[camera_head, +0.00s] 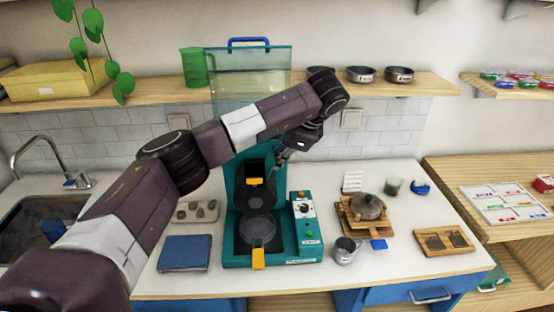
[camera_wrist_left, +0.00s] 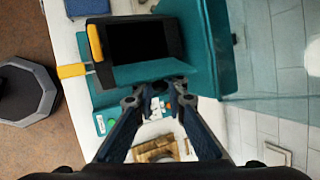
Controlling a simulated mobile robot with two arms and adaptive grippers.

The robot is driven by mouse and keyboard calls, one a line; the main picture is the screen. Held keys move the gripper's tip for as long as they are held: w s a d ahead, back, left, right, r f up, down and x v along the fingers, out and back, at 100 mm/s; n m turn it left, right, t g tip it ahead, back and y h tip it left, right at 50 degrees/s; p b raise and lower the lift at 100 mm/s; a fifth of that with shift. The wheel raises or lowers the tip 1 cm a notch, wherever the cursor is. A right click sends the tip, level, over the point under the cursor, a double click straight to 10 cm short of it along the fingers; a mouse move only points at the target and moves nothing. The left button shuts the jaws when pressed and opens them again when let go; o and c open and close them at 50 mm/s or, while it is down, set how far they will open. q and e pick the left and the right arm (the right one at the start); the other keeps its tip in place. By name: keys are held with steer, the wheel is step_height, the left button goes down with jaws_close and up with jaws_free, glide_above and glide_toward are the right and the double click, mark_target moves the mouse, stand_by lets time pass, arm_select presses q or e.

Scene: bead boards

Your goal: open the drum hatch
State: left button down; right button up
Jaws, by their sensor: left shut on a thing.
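The teal machine (camera_head: 233,225) stands on the white counter. On its front it has a dark box-like part (camera_head: 256,168) with an orange strip below it. A round dark drum part and a clear bowl with a yellow handle (camera_head: 258,259) sit lower down. My left gripper (camera_head: 279,162) is at the machine's upper right side. In the left wrist view, the fingertips (camera_wrist_left: 160,90) are closed together on a small dark part by the edge of a teal panel (camera_wrist_left: 215,60). The dark box with its orange strip (camera_wrist_left: 95,42) is beside them. I cannot tell exactly which part is gripped. My right gripper is out of view.
A blue book (camera_head: 185,253) and a tray of samples (camera_head: 196,211) lie left of the machine. A metal jug (camera_head: 345,250), a pot on a wooden stand (camera_head: 368,207) and a small wooden tray (camera_head: 443,242) are to the right. A shelf (camera_head: 400,85) runs above.

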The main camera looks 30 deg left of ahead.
arm_select(q)
steer(key=c, duration=1.9)
jaws_free()
steer(key=shift+c, duration=0.2)
steer(key=v, duration=1.2)
steer(key=shift+f, duration=0.1)
